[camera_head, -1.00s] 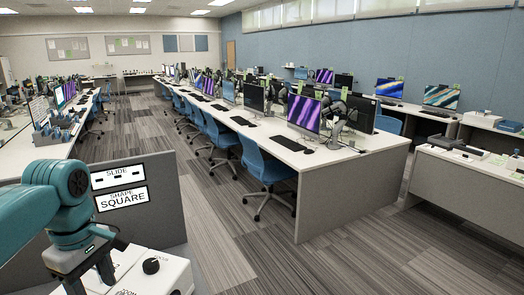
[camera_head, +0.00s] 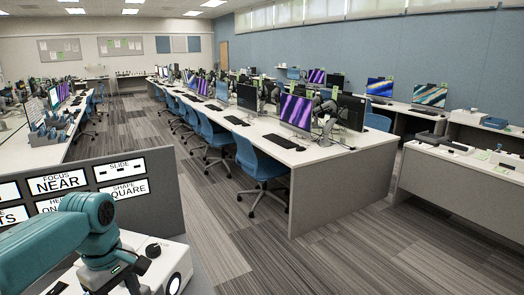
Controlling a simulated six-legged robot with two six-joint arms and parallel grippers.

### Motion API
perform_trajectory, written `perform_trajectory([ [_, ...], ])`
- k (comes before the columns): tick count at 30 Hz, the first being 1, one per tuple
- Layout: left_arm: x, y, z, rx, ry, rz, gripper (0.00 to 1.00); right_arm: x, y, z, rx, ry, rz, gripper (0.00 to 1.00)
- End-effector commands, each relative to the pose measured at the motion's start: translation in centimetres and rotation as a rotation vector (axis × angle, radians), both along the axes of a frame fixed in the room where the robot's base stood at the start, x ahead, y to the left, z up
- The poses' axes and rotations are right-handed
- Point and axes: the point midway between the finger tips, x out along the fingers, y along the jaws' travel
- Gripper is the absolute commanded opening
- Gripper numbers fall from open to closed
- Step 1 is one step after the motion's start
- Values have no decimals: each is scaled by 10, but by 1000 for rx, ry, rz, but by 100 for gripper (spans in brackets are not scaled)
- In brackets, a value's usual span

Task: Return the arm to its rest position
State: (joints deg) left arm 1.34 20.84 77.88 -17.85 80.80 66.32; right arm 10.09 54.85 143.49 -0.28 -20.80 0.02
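My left arm comes in from the lower left, teal, and bends down over a white device. My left gripper (camera_head: 118,286) points down at the bottom edge, and its dark fingers are partly cut off there. I cannot tell whether the gripper touches the device. My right arm and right gripper are not in view.
A grey panel (camera_head: 170,200) behind the device carries signs reading "FOCUS NEAR", "SLIDE" and "SHAPE SQUARE". A long white desk row (camera_head: 345,150) with monitors and blue chairs (camera_head: 258,165) stands beyond. The striped carpet aisle (camera_head: 215,225) is open.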

Motion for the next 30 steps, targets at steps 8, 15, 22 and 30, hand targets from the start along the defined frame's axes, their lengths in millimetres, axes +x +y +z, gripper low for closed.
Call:
perform_trajectory([
  [8,11,-42,-106,-82,-17,-252,53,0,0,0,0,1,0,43],
  [15,-40,-112,-262,-225,-80,-580,53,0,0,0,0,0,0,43],
  [22,-151,-162,-357,-284,-174,-830,53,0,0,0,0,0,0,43],
  [30,-203,-171,-373,-260,-213,-938,53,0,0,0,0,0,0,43],
])
